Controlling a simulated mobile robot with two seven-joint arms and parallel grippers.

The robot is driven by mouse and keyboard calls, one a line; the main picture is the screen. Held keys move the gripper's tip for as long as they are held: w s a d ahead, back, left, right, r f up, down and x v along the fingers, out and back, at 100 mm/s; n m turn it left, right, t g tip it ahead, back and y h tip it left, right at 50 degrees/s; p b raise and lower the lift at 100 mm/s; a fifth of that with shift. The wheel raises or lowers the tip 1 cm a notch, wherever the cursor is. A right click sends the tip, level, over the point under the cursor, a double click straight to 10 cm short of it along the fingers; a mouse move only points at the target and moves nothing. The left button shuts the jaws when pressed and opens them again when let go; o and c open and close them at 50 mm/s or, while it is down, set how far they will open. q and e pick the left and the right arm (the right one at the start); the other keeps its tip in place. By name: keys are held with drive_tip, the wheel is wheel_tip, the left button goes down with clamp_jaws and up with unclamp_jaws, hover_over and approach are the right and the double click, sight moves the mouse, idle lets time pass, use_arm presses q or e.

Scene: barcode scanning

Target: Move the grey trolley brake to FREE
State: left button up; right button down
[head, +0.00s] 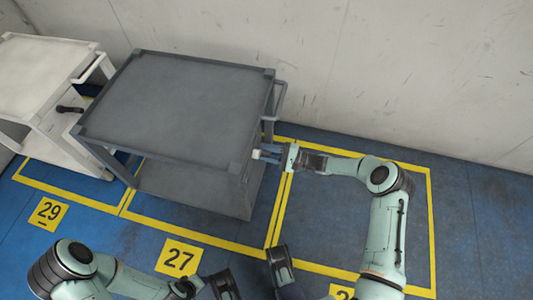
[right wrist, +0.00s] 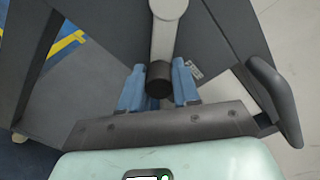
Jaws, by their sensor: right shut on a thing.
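The grey trolley (head: 180,105) stands in the middle of the head view, in floor bay 27. Its brake lever (right wrist: 168,30) is a pale arm with a dark round knob (right wrist: 159,78) in the right wrist view. My right gripper (head: 265,154) is at the right side of the trolley. Its blue fingers (right wrist: 159,88) are on both sides of the knob, shut on the lever's end. A small label (right wrist: 194,68) sits beside the right finger, partly hidden and unreadable.
A white trolley (head: 45,65) with a dark-knobbed lever (head: 69,109) stands close on the left. The grey trolley's handle (head: 282,95) sticks out on its right. A wall (head: 400,70) runs behind. The yellow-lined bay on the right (head: 330,220) holds no trolley.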

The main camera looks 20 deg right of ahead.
drive_tip(key=shift+w+d, duration=0.1)
drive_tip(key=shift+d, duration=0.15)
drive_tip(key=c, duration=0.9)
unclamp_jaws()
drive_tip(key=shift+a, duration=0.1)
use_arm(q)
drive_tip(key=shift+t, duration=0.7)
drive_tip(key=shift+w+d+r+p, duration=0.15)
drive_tip(key=shift+w+r+p, duration=0.35)
drive_tip(key=shift+w+r, duration=0.45)
drive_tip(key=shift+w+d+r+p, duration=0.15)
drive_tip(key=shift+w+r+p, duration=0.3)
drive_tip(key=shift+w+r, duration=0.45)
use_arm(e)
drive_tip(key=shift+v, duration=6.75)
use_arm(q)
drive_tip(key=shift+w+f, duration=0.1)
